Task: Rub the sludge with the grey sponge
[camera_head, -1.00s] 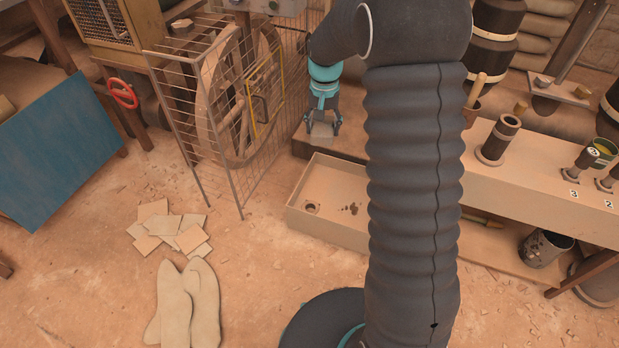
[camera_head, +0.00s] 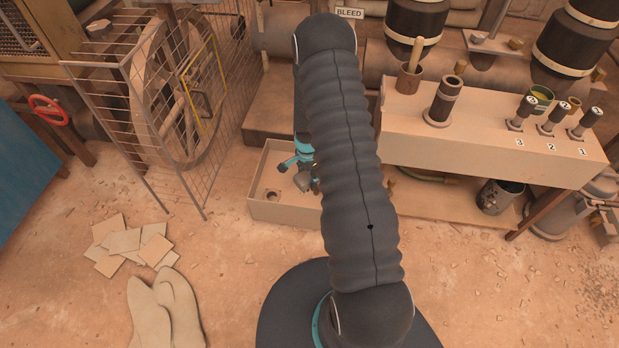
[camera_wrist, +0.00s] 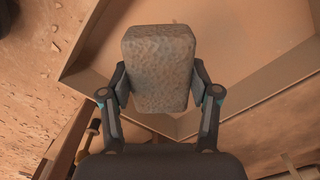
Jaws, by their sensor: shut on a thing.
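The grey sponge (camera_wrist: 160,68) is held between the two fingers of my gripper (camera_wrist: 161,92), which is shut on it. In the head view the sponge (camera_head: 302,179) shows small under my gripper (camera_head: 303,172), over the beige tray (camera_head: 283,213). The tray's inside and rim (camera_wrist: 245,45) lie behind the sponge in the wrist view. I cannot tell whether the sponge touches the tray floor. The dark sludge spots are not visible now; my gripper and arm cover that part of the tray in the head view.
A drain hole (camera_head: 273,195) is in the tray's left part. A wire cage guard (camera_head: 150,120) stands to the left. A beige bench (camera_head: 480,135) with numbered valves stands to the right, with a bucket (camera_head: 497,197) below. Loose tiles (camera_head: 130,243) lie on open floor.

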